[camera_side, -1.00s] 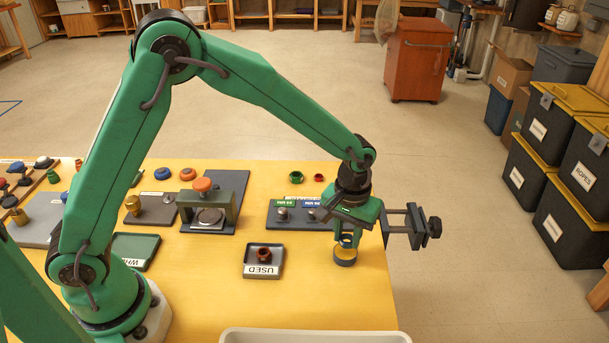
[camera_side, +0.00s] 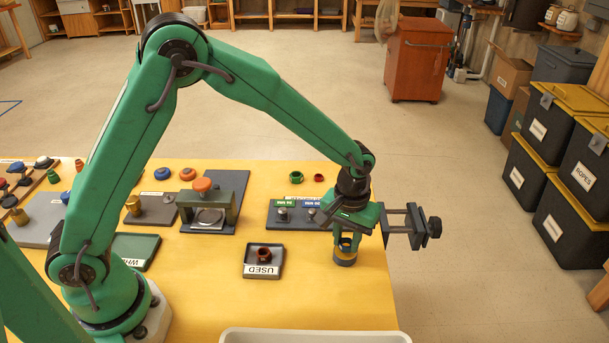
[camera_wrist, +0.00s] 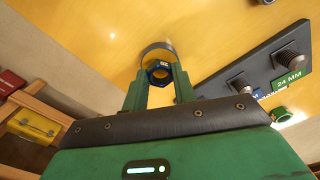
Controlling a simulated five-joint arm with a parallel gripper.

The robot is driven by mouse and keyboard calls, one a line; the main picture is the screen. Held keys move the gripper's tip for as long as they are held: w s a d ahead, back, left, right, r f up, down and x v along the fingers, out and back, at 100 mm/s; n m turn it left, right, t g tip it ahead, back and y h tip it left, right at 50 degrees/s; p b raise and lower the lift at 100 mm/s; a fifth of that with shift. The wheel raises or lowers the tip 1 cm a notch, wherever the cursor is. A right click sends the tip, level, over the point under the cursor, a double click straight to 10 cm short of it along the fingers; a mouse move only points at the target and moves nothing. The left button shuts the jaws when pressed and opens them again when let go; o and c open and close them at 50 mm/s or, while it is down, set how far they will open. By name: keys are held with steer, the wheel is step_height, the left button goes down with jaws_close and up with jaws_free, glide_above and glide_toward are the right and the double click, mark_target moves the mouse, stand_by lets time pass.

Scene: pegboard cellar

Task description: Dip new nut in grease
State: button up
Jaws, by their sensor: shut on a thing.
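In the side view my gripper (camera_side: 346,244) points down at the pot's mouth, and the fingers mostly hide the nut. The nut is at or just over the grease; I cannot tell if it touches.
A dark plate (camera_side: 278,224) with bolts and size labels lies behind. A green nut (camera_side: 296,176) and a red nut (camera_side: 319,177) lie farther back. A pale bin (camera_side: 315,334) stands in front.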

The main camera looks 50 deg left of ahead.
steer(key=shift+f, duration=0.65)
stand_by(1.9)
steer(key=shift+r, duration=0.1)
step_height(320, 180, up, 7)
stand_by(1.2)
stand_by(0.5)
steer(key=s+a+r+m, duration=0.1)
steer(key=a+r, duration=0.4)
steer(key=a, duration=0.3)
steer(key=s+a+r+m, duration=0.2)
steer(key=a+r, duration=0.2)
steer(key=a, duration=0.4)
steer(key=shift+a+r, duration=0.25)
steer(key=shift+r, duration=0.1)
